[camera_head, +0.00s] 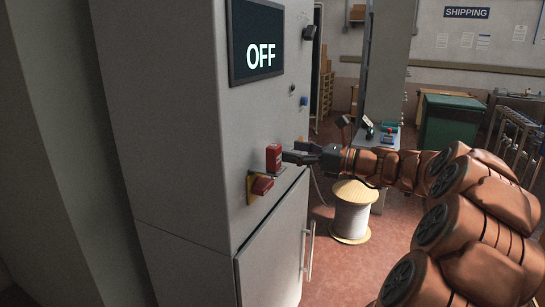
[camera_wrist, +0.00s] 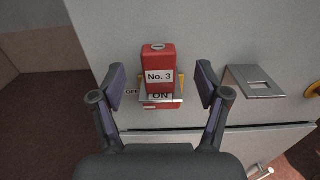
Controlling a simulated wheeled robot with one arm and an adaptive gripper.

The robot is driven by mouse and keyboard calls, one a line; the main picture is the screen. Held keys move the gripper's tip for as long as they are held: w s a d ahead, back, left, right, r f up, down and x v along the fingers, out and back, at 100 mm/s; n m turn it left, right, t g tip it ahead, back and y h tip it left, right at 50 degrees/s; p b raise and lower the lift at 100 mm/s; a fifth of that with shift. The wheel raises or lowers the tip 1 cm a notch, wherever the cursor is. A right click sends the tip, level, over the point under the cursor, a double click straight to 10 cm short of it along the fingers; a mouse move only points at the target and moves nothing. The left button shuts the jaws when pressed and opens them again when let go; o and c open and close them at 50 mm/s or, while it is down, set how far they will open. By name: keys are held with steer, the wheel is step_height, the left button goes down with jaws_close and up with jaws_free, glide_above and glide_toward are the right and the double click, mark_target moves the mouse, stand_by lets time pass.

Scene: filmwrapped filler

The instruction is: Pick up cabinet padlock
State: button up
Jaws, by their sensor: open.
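The red cabinet padlock (camera_wrist: 159,60), with a white "No. 3" label, is at the front of the grey cabinet (camera_head: 160,130). In the head view the padlock (camera_head: 273,157) sits just above a red rotary handle on a yellow plate (camera_head: 262,185). In the wrist view a metal shackle shows below its body, by an "ON" mark. My gripper (camera_wrist: 160,80) is open, with one finger on each side of the padlock and visible gaps between. In the head view my gripper (camera_head: 296,157) reaches the padlock from the right.
A dark screen (camera_head: 257,45) on the cabinet reads "OFF". A metal latch (camera_wrist: 255,80) projects right of the padlock. A cable spool (camera_head: 352,212) stands on the floor below my arm. A green cabinet (camera_head: 450,124) stands farther back.

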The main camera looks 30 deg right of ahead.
mark_target(279, 148)
steer(key=shift+p+x, duration=1.05)
steer(key=shift+x, duration=2.05)
steer(key=shift+s, duration=0.1)
steer(key=shift+c, duration=0.2)
jaws_close()
steer(key=shift+r, duration=0.1)
